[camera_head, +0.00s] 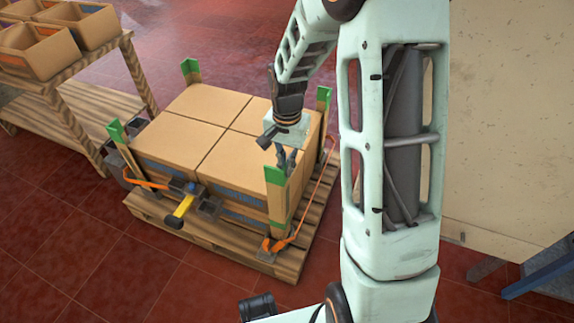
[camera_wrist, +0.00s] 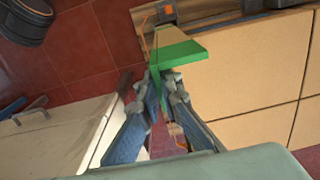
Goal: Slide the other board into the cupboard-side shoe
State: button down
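A tan corner board with a green top (camera_head: 278,195) stands upright at the pallet's front right corner, on the side facing the cream cupboard (camera_head: 510,150). My gripper (camera_head: 287,163) is at its top. In the wrist view my gripper's fingers (camera_wrist: 163,78) are close together on one flange of the board's green end (camera_wrist: 182,51). A dark shoe (camera_head: 268,250) with an orange strap is at the board's foot. Whether the foot sits inside the shoe I cannot tell. Another green-topped board (camera_head: 117,133) stands at the front left corner.
Cardboard boxes (camera_head: 175,142) fill the wooden pallet (camera_head: 215,236). Green-topped boards also stand at the back left (camera_head: 190,70) and back right (camera_head: 323,100). A yellow-handled tool (camera_head: 182,207) sits at the front. A wooden rack (camera_head: 75,110) is at left. The front floor is clear.

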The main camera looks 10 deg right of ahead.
aim_at(286, 180)
jog(key=shift+w+f+b, duration=0.15)
jog(key=shift+f+b, duration=1.2)
jog(key=shift+f, duration=1.7)
jog(key=c, duration=2.1)
grip_release()
jog(key=shift+r, duration=0.1)
